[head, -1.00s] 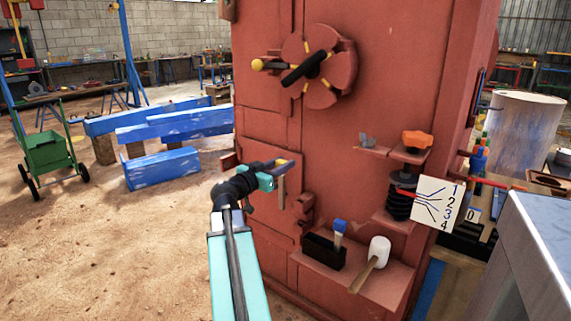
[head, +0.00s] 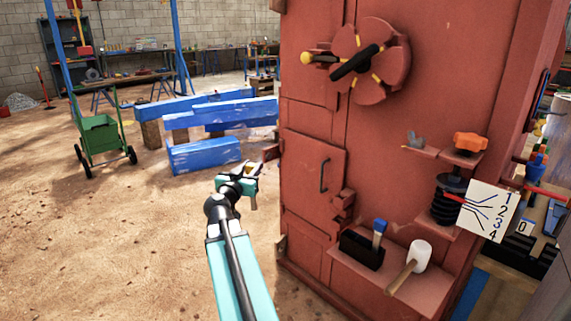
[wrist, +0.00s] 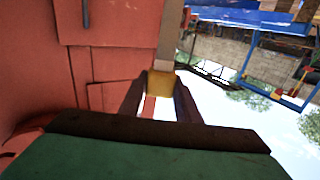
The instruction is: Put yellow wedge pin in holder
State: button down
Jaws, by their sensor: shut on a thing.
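The yellow wedge pin (wrist: 161,84) is between the fingers of my gripper (wrist: 160,100) in the wrist view. Its yellow end is at the fingers and a grey-tan shank (wrist: 171,35) extends away from them. In the head view my gripper (head: 251,184) is shut on the pin, left of the red crusher's front and apart from it, and little of the pin shows. A black open box (head: 361,249) stands on the crusher's lower ledge with a blue-handled brush (head: 379,230) at it. I cannot tell whether this box is the holder.
A white mallet (head: 420,254) lies on the same ledge (head: 437,287). Above are an orange knob (head: 470,142), a grey wing nut (head: 416,141) and a numbered card (head: 489,211). Blue beams (head: 205,154) and a green cart (head: 101,136) stand at left. Sandy ground in front is clear.

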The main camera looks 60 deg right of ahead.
jog(key=w+a+n+t+y, duration=0.75)
jog(key=w+a+t, duration=0.25)
jog(key=w+a, duration=1.3)
jog(key=w+a+r+n+t+y, duration=0.1)
jog(key=a+n+y, duration=0.1)
jog(key=a, duration=0.9)
jog(key=w+a+r+n+t+y, duration=0.1)
jog(key=w+a+r+n+y, duration=0.1)
jog(key=a, duration=1)
jog(key=w+a+r+n+t+y, duration=0.1)
jog(key=w+a+r+n+y, duration=0.1)
jog(key=a+y, duration=0.4)
jog(key=a+n, duration=0.1)
jog(key=a, duration=0.4)
jog(key=shift+w+a, duration=0.15)
jog(key=shift+w, duration=0.1)
jog(key=shift+r, duration=0.1)
